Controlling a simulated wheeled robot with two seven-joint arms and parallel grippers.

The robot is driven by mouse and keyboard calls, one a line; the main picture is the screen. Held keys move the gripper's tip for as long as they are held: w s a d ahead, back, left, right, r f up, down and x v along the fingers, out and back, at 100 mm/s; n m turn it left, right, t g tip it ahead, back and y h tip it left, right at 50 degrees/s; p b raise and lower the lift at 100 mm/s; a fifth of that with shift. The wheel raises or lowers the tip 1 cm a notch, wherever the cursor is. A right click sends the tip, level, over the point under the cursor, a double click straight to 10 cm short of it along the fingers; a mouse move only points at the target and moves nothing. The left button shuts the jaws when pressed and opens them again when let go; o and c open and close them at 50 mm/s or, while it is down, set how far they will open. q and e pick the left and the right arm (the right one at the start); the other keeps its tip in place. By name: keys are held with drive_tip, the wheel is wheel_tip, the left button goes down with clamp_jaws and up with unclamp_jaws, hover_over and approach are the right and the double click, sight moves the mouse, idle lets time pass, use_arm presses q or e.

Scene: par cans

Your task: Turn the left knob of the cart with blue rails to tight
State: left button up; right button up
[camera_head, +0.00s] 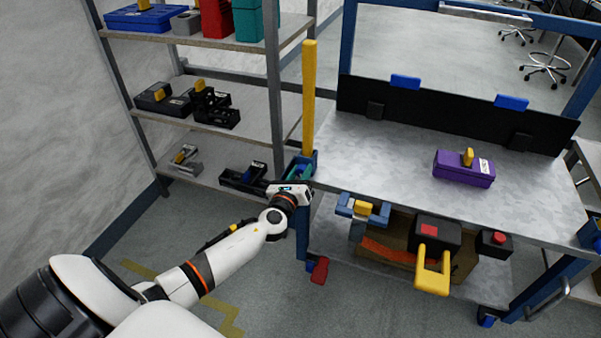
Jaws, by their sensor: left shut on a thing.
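The cart with blue rails (349,45) stands on the right, with a grey metal top (390,160). My left arm reaches from the lower left to the cart's left front corner. My left gripper (301,172) is there, shut on a small part that looks like the left knob, beside a blue and teal fitting (299,163) at the foot of an upright yellow post (309,98). The hand and fitting hide most of the held part, so its turn cannot be read. My right gripper is not in view.
A purple case (463,172) lies on the cart top. A blue and yellow clamp (362,207), a black box with a yellow handle (433,268) and a red-topped box (495,243) are along the front. A shelf rack (272,85) with boxes stands close on the left.

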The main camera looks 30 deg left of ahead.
sight(300, 174)
use_arm(q)
drive_tip(key=shift+f, duration=0.1)
drive_tip(key=o, duration=1)
drive_tip(key=shift+s+d, duration=0.15)
drive_tip(key=shift+s, duration=0.35)
drive_tip(key=v, duration=0.3)
drive_tip(key=shift+s+p, duration=0.15)
drive_tip(key=shift+p, duration=0.2)
drive_tip(key=v, duration=0.7)
drive_tip(key=shift+s, duration=0.35)
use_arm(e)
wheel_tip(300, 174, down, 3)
